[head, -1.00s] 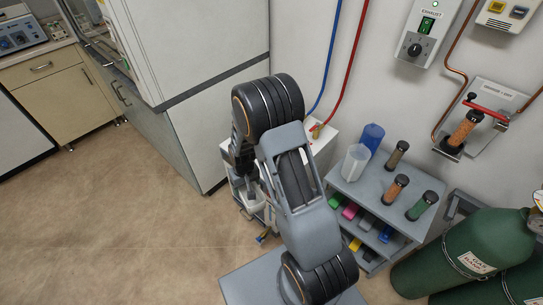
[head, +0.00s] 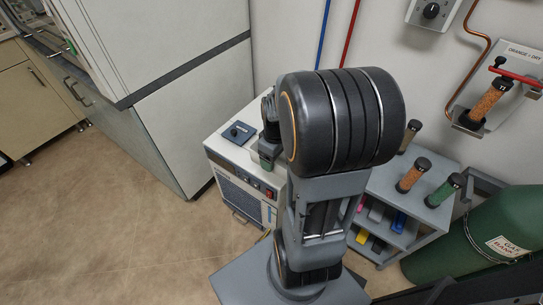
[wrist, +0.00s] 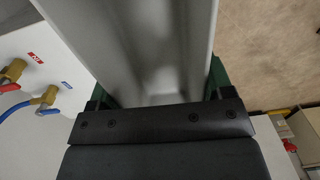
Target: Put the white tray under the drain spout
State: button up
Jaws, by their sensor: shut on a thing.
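In the wrist view a pale grey-white tray (wrist: 155,45) runs up between the two green fingers of my gripper (wrist: 158,85). The gripper is shut on it, one finger on each side, and its far end is out of the picture. In the head view my arm hides the tray and most of the gripper. I cannot make out the drain spout in either view.
A white chiller-like box (head: 228,165) with a dark grille stands left of my arm. Brass valves (wrist: 48,97) show left of the tray. A grey shelf cart (head: 430,215) and green gas cylinder (head: 500,235) stand at right. Floor (head: 90,220) is clear at left.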

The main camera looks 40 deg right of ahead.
jog(key=w+d+f, duration=0.1)
jog(key=w+f, duration=0.2)
jog(key=w, duration=0.1)
jog(key=w+d+f+b, duration=0.1)
jog(key=w+f, duration=0.2)
jog(key=w, duration=0.1)
jog(key=w+d+f, duration=0.1)
jog(key=w+f, duration=0.2)
jog(key=w, duration=0.1)
jog(key=shift+d, duration=0.3)
jog(key=shift+w+f, duration=0.2)
jog(key=shift+f, duration=0.05)
jog(key=shift+w+f+b, duration=0.15)
jog(key=shift+f+b, duration=0.3)
jog(key=shift+f, duration=1.15)
jog(key=shift+f, duration=0.2)
jog(key=o, duration=1)
jog(key=shift+r, duration=0.1)
